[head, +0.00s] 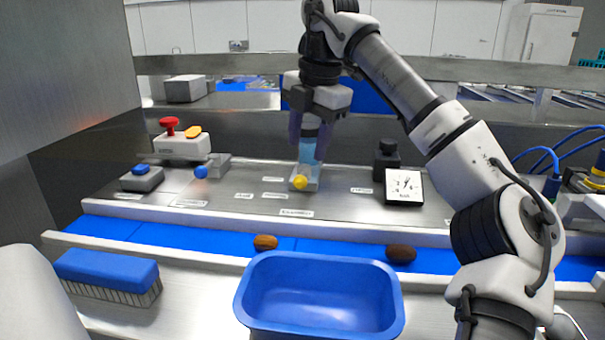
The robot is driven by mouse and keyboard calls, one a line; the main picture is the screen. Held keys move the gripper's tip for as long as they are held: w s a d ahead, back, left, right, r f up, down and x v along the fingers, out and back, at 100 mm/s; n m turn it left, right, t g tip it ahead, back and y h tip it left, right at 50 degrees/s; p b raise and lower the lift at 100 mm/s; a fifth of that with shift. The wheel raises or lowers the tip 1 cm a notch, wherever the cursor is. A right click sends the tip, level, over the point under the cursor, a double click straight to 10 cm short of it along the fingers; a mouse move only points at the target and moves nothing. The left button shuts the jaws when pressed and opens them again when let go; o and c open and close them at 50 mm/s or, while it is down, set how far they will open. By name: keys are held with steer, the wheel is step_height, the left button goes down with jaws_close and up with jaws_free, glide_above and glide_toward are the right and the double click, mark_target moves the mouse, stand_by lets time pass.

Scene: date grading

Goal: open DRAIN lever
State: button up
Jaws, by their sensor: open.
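My gripper (309,148) points down over the back ledge, with its two fingers apart. A clear tube with blue liquid (307,150) stands behind or between the fingers; I cannot tell which. A yellow ball knob (300,182) sits at the foot of the tube, just below the fingertips and apart from them. A blue ball knob (201,172) sticks out of a grey block further left. The small labels on the ledge are too small to read, so I cannot tell which knob is marked DRAIN.
A white box with a red button (171,125) and a blue-button box (142,178) stand left. A black fixture (386,160) and a white dial (404,186) stand right. A blue belt (190,236) carries two dates, behind a blue tub (320,262) and a brush (108,272).

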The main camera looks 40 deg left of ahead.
mark_target(302, 176)
steer(key=f, duration=0.2)
steer(key=a+f, duration=0.1)
steer(key=f, duration=0.2)
steer(key=f+p, duration=0.1)
steer(key=f, duration=0.1)
steer(key=shift+a+f, duration=0.25)
steer(key=c, duration=1)
